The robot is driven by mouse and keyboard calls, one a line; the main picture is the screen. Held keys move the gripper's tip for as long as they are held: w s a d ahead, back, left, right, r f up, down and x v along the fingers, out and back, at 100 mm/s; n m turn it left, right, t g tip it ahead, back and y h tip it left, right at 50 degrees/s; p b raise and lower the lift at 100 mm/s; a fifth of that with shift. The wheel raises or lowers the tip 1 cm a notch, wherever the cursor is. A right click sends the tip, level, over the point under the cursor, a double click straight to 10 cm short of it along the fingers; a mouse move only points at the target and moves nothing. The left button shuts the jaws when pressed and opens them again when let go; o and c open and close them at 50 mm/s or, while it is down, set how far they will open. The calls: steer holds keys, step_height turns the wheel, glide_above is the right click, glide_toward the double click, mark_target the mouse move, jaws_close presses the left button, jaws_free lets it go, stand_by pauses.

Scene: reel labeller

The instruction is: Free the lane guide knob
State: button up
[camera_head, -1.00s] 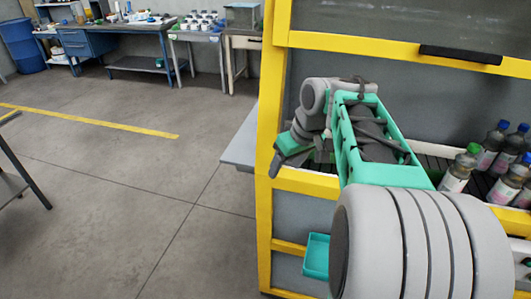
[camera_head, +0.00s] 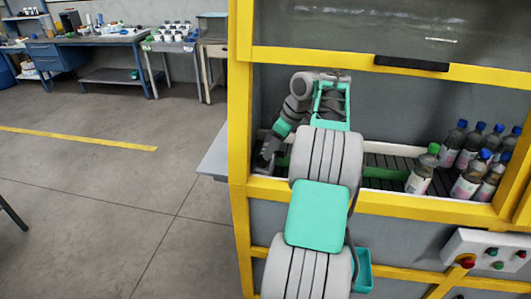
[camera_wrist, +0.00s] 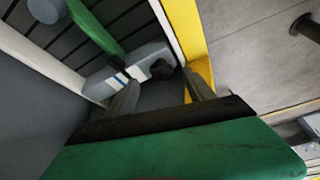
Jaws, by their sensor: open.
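The green lane guide (camera_wrist: 98,28) runs over the dark slatted conveyor in the wrist view. It also shows as a green rail (camera_head: 385,173) inside the yellow-framed machine in the head view. A grey bracket (camera_wrist: 135,68) with blue and white marks sits at the guide's end. A dark knob (camera_wrist: 162,70) is at the bracket's right end. My gripper (camera_wrist: 161,80) is open, with its two fingers on either side of the knob; contact cannot be told. In the head view my gripper (camera_head: 266,152) reaches into the machine's left end, and the knob is hidden.
A bottle with a green cap (camera_head: 422,170) and several blue-capped bottles stand on the conveyor to the right. The yellow frame (camera_head: 240,120) borders the opening closely. A control box (camera_head: 490,253) is at lower right.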

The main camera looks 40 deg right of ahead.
mark_target(264, 160)
steer(key=x, duration=0.2)
steer(key=b+x, duration=0.1)
steer(key=x, duration=0.2)
steer(key=shift+w+a, duration=0.15)
steer(key=shift+w, duration=0.3)
steer(key=shift+c, duration=0.5)
jaws_close()
steer(key=shift+r+n+p, duration=0.25)
steer(key=shift+n+p, duration=0.15)
steer(key=shift+p, duration=0.55)
steer(key=shift+n+p, duration=0.3)
steer(key=shift+p, duration=0.1)
steer(key=shift+f, duration=0.3)
steer(key=shift+o, duration=0.5)
jaws_free()
